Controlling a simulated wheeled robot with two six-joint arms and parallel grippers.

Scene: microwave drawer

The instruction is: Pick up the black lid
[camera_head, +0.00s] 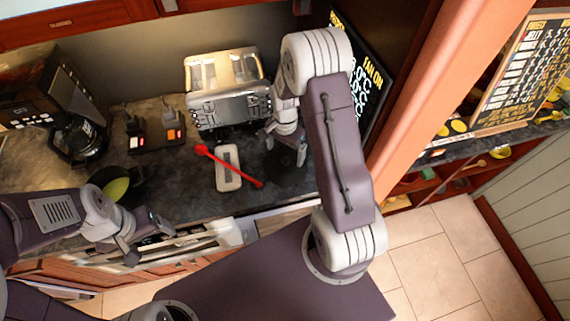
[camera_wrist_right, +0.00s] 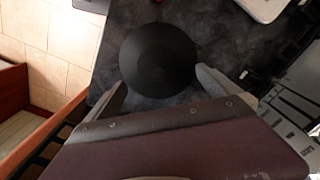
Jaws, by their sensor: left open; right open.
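The black lid (camera_wrist_right: 158,58) is a round, dark disc on the dark countertop, seen from above in the right wrist view. In the head view it is a dark patch (camera_head: 281,168) partly hidden below my right gripper. My right gripper (camera_wrist_right: 162,82) is open, with one finger on each side of the lid's near edge. It also shows in the head view (camera_head: 288,148), pointing down over the counter; I cannot tell whether it touches the lid. My left gripper (camera_head: 150,241) is open and empty near the counter's front edge.
A white tray-like object (camera_head: 228,175) with a red spoon (camera_head: 218,160) across it lies left of the lid. A silver toaster (camera_head: 228,90) stands behind. A black menu board (camera_head: 374,85) leans at the right.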

